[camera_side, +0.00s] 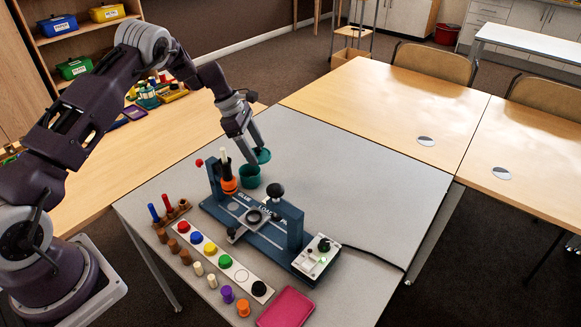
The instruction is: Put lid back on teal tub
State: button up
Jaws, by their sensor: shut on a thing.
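The teal tub (250,176) stands upright on the grey table, just behind the blue fixture. Its mouth faces up and looks uncovered. My gripper (258,149) is shut on the teal lid (263,156), a small round disc. The lid is held tilted, above and slightly right of the tub. From this view I cannot tell exactly how high the lid is above the rim, or whether the two touch.
The blue fixture (295,235) stands close in front of the tub, with an orange-based tool (228,181) at its left post. The table right of the tub is clear.

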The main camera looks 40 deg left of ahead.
jog(key=shift+n, duration=0.4)
jog(key=shift+s+a+f, duration=0.15)
jog(key=shift+a+f, duration=0.45)
jog(key=shift+f, duration=0.4)
jog(key=shift+s+a+f, duration=0.1)
jog(key=shift+a+f, duration=0.55)
jog(key=shift+f, duration=0.4)
jog(key=shift+s+a+f, duration=0.15)
jog(key=shift+a+f, duration=0.45)
jog(key=shift+f, duration=0.4)
jog(key=shift+f, duration=0.15)
jog(key=o, duration=1.5)
notch_tip(320, 180, up, 7)
